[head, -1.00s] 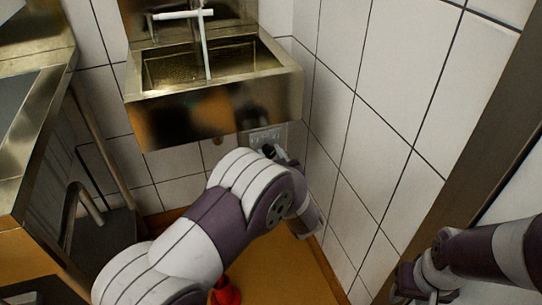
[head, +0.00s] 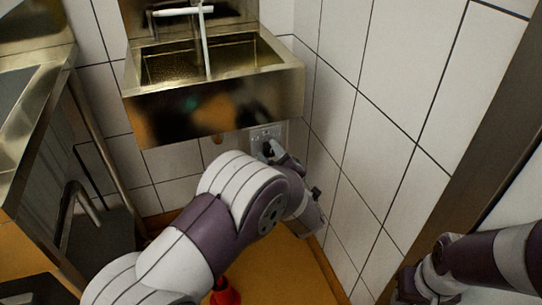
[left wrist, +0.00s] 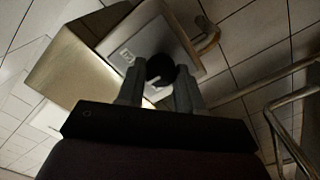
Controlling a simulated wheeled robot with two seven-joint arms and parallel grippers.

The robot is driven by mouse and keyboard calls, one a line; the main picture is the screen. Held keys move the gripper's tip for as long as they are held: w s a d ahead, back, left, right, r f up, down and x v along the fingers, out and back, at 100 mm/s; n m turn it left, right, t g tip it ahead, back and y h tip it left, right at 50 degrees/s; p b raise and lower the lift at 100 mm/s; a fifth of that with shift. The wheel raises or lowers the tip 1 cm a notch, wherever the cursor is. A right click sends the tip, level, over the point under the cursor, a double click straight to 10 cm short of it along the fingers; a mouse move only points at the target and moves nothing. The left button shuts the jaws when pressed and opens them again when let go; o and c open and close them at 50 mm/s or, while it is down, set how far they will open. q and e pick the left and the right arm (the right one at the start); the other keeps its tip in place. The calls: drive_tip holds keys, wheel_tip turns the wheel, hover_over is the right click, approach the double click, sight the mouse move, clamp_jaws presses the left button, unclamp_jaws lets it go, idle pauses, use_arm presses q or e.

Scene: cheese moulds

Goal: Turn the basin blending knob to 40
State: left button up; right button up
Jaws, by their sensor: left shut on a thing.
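The basin blending knob (left wrist: 160,69) is a round black knob on a pale wall plate (left wrist: 148,42) in the left wrist view. In the head view the plate (head: 265,133) sits on the tiled wall just below the steel basin (head: 210,105). My left gripper (left wrist: 159,88) is shut on the knob, with one grey finger on each side. In the head view the left gripper (head: 274,152) is at the plate and largely covers the knob. The scale and the setting cannot be read. My right gripper (head: 408,286) is low at the right, dark and partly cut off.
A white tap (head: 206,45) stands over the basin. A steel counter (head: 40,130) with a curved rail is at the left. The tiled wall (head: 350,130) is close on the right. A red object (head: 226,293) is on the orange floor, partly behind my left arm.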

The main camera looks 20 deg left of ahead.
idle(0.3)
use_arm(q)
drive_tip(key=o, duration=1)
drive_tip(key=p+v, duration=0.3)
drive_tip(key=v, duration=0.9)
drive_tip(key=shift+s+d, duration=0.2)
drive_tip(key=shift+s, duration=0.1)
